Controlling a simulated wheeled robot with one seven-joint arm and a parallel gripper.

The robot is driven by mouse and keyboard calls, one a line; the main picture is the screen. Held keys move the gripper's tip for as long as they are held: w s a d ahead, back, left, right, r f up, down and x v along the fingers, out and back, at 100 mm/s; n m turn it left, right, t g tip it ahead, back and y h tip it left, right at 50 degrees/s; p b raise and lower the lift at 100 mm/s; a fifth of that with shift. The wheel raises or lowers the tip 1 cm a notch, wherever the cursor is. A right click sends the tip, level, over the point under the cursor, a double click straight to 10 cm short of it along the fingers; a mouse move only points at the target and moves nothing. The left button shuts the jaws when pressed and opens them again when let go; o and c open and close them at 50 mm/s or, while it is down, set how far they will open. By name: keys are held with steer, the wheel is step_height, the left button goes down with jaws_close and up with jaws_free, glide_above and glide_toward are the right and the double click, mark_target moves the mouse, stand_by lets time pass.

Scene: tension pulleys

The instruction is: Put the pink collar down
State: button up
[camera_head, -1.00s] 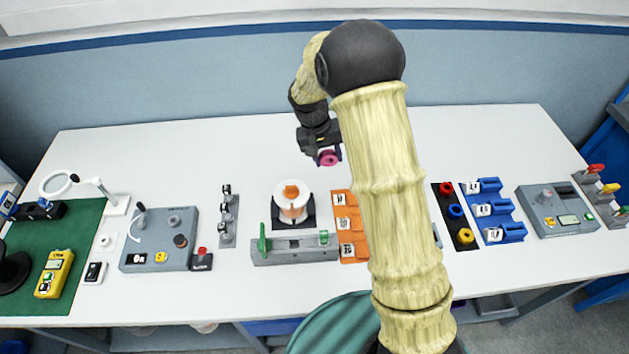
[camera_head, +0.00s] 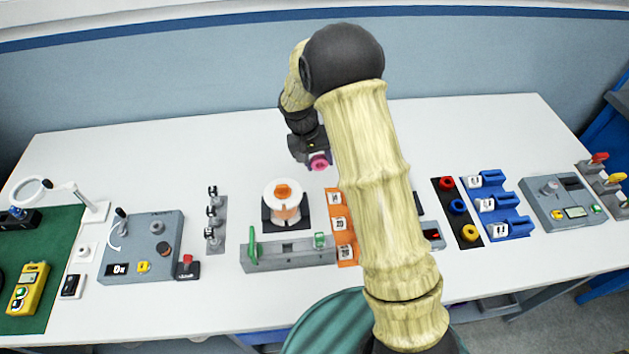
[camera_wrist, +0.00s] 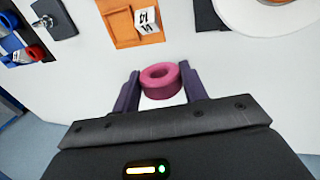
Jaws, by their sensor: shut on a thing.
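The pink collar (camera_head: 319,162) is a thick ring with a hole through its middle. My gripper (camera_head: 314,158) is shut on it, behind the spool on the white table. In the wrist view the collar (camera_wrist: 161,80) sits between the two dark purple fingers of my gripper (camera_wrist: 162,84), with its hole showing. White table top shows around it. I cannot tell whether the collar touches the table or hangs just above it.
A spool with an orange core (camera_head: 284,200) stands on a black base in front of the collar. An orange rack (camera_head: 347,250) with numbered tags is beside it. A black strip (camera_head: 447,190) holds red, blue and yellow rings. The white table (camera_head: 200,150) is clear around my gripper.

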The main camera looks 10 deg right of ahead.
mark_target(316, 165)
step_height(316, 165, down, 4)
steer(key=shift+w+f+p, duration=0.1)
steer(key=shift+f+p, duration=0.05)
steer(key=shift+p, duration=0.25)
steer(key=shift+f+p, duration=0.5)
steer(key=shift+f, duration=1.3)
steer(key=shift+f, duration=0.15)
steer(key=o, duration=1)
